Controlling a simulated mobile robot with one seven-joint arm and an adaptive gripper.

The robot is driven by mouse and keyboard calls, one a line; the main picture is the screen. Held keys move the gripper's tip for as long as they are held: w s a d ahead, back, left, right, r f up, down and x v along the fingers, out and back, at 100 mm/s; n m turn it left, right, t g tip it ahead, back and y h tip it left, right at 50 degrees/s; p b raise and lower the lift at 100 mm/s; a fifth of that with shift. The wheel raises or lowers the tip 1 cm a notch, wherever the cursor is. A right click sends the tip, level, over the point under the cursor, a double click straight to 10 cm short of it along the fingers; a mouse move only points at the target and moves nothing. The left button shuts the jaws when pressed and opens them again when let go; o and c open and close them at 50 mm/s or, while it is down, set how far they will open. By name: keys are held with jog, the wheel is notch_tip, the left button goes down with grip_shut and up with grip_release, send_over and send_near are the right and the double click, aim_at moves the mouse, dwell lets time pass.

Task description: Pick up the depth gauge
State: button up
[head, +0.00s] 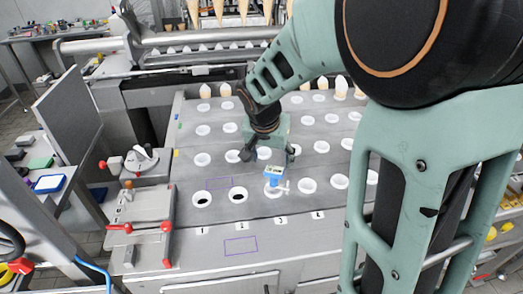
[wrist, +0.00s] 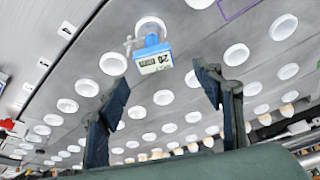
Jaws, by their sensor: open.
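The depth gauge (head: 273,175) has a blue head with a small display and a pale metal stem and crossbar. It stands at a white-rimmed hole in the front row of the grey plate. In the wrist view the gauge (wrist: 153,57) shows its display reading "20", ahead of my fingers and between their lines. My gripper (head: 268,157) is open and empty, behind and above the gauge in the head view. Its two fingers also show apart in the wrist view (wrist: 163,90). No contact with the gauge is visible.
The grey plate (head: 215,222) carries rows of white-rimmed holes, two dark inside at front left. A red-handled clamp fixture (head: 140,222) and a dial-like device (head: 140,158) stand at left. Cones (head: 341,86) stand in back holes. Bare plate lies around the front labels.

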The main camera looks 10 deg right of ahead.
aim_at(274, 170)
jog(key=x, duration=0.3)
jog(key=s+x, duration=0.1)
jog(key=x, duration=0.1)
jog(key=shift+w+d+f+p, duration=0.15)
jog(key=shift+d+f+p, duration=0.05)
jog(key=shift+f+p, duration=0.2)
jog(key=shift+w+d+f, duration=0.1)
jog(key=shift+w+f, duration=0.2)
jog(key=shift+f, duration=0.3)
grip_shut()
